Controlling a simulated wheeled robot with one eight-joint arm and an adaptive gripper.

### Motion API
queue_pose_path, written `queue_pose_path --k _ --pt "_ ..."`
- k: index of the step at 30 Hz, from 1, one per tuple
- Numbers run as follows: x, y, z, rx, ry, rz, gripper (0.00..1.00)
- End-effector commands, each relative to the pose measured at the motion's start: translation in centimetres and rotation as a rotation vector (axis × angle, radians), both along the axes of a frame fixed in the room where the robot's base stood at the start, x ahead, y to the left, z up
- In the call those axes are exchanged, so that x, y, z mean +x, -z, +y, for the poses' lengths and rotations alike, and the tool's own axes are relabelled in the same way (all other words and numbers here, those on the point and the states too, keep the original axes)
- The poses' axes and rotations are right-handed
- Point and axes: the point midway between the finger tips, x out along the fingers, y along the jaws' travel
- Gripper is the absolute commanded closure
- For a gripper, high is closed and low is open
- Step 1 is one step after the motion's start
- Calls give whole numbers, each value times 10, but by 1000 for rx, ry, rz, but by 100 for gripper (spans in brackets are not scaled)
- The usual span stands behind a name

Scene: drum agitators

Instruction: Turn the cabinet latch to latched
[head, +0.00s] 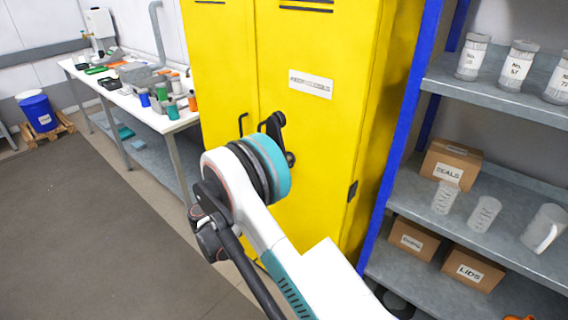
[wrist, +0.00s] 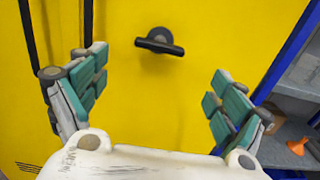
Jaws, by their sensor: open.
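The cabinet latch (wrist: 160,42) is a short dark bar on a round base, on the yellow cabinet door. In the wrist view its bar lies nearly horizontal, dipping slightly to the right. My gripper (wrist: 160,64) is open and empty, with teal-padded fingers to the left and right below the latch. No finger touches the latch in that view. The yellow cabinet (head: 335,130) stands shut in the head view. There my arm covers part of the door front, and I cannot clearly separate the latch from my gripper's dark parts.
A dark door handle (head: 243,124) is left of my arm. A blue-posted shelf (head: 500,95) with jars and boxes stands close on the right. A white bench (head: 185,118) with bottles is on the left. Open floor (head: 85,220) lies at the lower left.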

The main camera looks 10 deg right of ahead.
Motion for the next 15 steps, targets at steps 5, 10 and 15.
queue_pose_path --k 5,10,15 --pt "20 1 -30 1 3 0 10" --pt "40 1 -57 2 3 -1 10" --pt "56 1 -79 3 2 0 10"
